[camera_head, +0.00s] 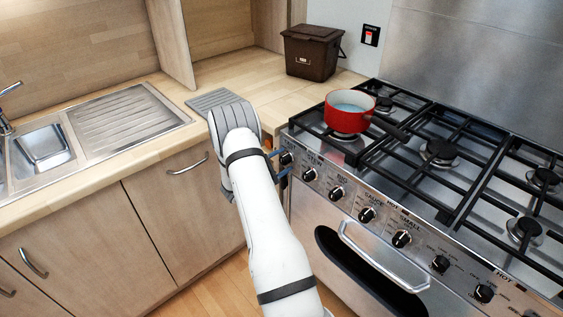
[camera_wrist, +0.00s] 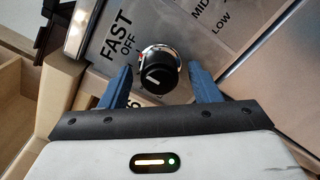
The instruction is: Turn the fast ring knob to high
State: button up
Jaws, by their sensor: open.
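The fast ring knob (camera_wrist: 158,72) is a black knob with a chrome bezel on the cooker's front panel, beside the printed words FAST and OFF. A white mark shows on its face. In the head view it is the leftmost knob (camera_head: 286,158), partly beside my gripper. My gripper (camera_wrist: 160,82) is open, with one blue finger on each side of the knob. I cannot tell whether either finger touches it. In the head view the blue fingertips (camera_head: 279,164) are at the panel's left end.
More knobs, such as the neighbouring one (camera_head: 309,174), run rightward along the panel. A red pan (camera_head: 346,119) of liquid stands on the left burner above. The oven door handle (camera_head: 380,258) sticks out below. A worktop and sink (camera_head: 118,122) lie left.

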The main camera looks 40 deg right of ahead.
jog(key=shift+c, duration=0.4)
jog(key=c, duration=0.9)
jog(key=shift+n, duration=0.3)
jog(key=shift+f+n+b, duration=0.15)
jog(key=shift+n+b, duration=0.65)
jog(key=shift+n, duration=0.1)
jog(key=n+b, duration=0.1)
jog(key=n, duration=0.1)
jog(key=shift+s+n, duration=0.1)
jog(key=shift+n, duration=0.2)
jog(key=n, duration=0.3)
jog(key=shift+n, duration=1.9)
